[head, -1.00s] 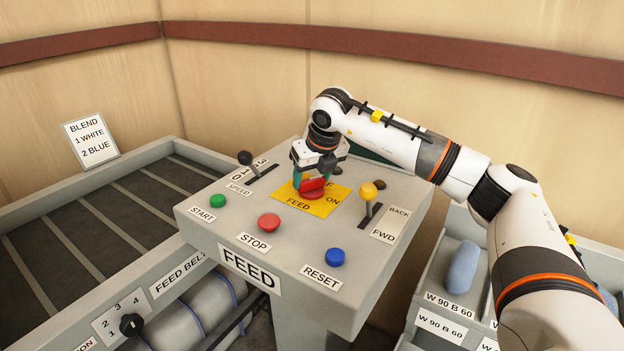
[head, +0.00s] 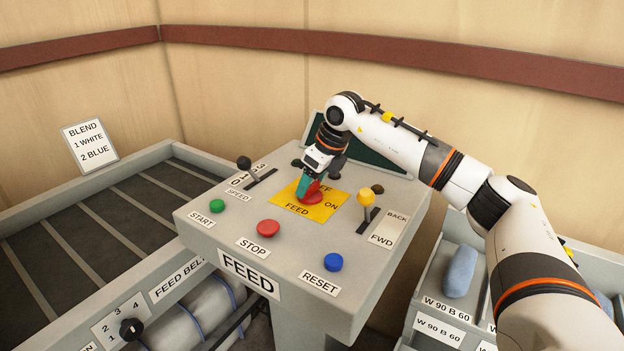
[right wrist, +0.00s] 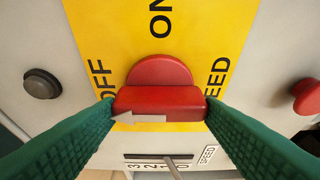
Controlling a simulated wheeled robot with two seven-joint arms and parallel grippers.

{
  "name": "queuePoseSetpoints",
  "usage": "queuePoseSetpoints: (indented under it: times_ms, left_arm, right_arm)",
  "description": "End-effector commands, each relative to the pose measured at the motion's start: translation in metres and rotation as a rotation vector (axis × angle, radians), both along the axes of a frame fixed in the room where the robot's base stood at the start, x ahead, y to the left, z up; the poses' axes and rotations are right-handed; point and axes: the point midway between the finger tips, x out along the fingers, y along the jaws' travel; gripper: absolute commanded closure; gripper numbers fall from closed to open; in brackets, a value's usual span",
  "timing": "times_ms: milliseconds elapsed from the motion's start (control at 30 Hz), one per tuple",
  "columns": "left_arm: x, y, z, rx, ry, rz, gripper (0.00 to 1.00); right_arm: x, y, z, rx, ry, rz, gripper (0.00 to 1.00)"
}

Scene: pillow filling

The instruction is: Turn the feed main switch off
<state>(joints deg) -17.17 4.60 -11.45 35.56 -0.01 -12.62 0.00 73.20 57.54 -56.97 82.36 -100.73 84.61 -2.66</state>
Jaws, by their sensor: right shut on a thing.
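The feed main switch (head: 315,196) is a red rotary knob on a yellow plate (head: 327,213) marked OFF, ON and FEED, on top of the grey feed console. My right gripper (head: 307,190) reaches down onto it from above. In the right wrist view its green fingers close on both ends of the red handle (right wrist: 160,101). A white arrow on the handle points left, on the side where OFF is printed. The knob's round base shows behind the handle. In the head view the gripper hides part of the knob. My left gripper is not in view.
Close around the switch are a black speed lever (head: 244,163), a yellow-knobbed BACK/FWD lever (head: 366,197), and green start (head: 217,206), red stop (head: 268,228) and blue reset (head: 333,262) buttons. A dark panel (head: 371,159) stands behind the arm.

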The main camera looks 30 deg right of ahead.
Motion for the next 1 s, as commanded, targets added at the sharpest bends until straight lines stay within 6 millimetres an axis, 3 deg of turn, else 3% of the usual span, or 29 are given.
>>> queuePoseSetpoints:
  times_ms: [300,333,467,767,1000]
  left_arm:
    - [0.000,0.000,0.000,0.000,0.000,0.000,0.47]
    - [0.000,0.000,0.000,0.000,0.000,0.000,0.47]
    - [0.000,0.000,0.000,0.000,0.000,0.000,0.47]
    - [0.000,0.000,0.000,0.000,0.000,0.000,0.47]
    - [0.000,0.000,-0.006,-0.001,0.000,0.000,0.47]
  right_arm:
    - [0.000,0.000,0.001,-0.002,-0.002,0.004,0.61]
    - [0.000,0.000,0.001,-0.002,-0.002,0.004,0.37]
    - [0.000,0.000,0.001,-0.002,-0.002,0.003,0.16]
    - [0.000,0.000,0.002,-0.001,-0.001,0.003,0.16]
    - [-0.011,-0.005,0.031,0.000,-0.005,0.002,0.16]
